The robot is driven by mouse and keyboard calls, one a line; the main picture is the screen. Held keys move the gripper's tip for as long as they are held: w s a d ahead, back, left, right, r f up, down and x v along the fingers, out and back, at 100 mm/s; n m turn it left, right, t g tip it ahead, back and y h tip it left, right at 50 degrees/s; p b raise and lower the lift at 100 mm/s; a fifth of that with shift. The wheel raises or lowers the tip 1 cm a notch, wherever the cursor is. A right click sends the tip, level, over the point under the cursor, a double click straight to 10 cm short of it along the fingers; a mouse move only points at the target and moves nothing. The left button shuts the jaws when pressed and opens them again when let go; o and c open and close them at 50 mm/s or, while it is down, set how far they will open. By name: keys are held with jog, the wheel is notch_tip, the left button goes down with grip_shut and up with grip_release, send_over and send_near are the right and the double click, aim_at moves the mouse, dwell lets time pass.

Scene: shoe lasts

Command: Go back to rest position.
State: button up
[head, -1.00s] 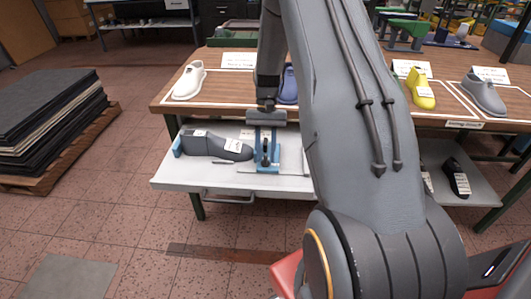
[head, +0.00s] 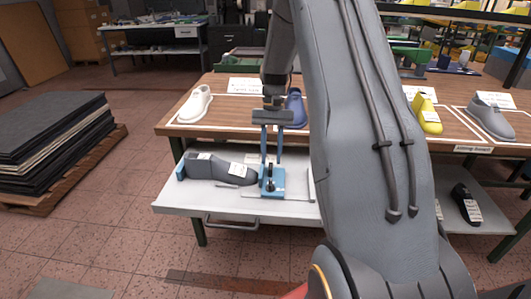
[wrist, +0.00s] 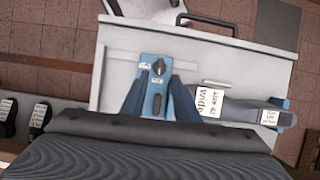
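My gripper (head: 271,158) is open and empty, its two blue fingers apart and pointing down above a blue clamp (head: 272,184) with a black knob. The last also shows in the wrist view (wrist: 240,112). My arm hides part of the table's middle.
Above the shelf is a wooden table (head: 226,110) with a white last (head: 195,104), a blue last (head: 295,108), a yellow last (head: 427,115) and a grey last (head: 490,118). A pallet of dark sheets (head: 50,140) stands at left. Floor between is clear.

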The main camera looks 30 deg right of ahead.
jog(key=s+a+r+n+t+h, duration=0.1)
jog(key=s+a+r+n+t, duration=0.1)
jog(key=s+a, duration=0.6)
jog(key=s+a+r+n+t+h, duration=0.1)
jog(key=s+a+n, duration=0.3)
jog(key=s+a, duration=0.5)
jog(key=shift+s+r+n+t+h, duration=0.3)
jog(key=shift+s+r+t, duration=0.5)
jog(key=shift+s, duration=0.25)
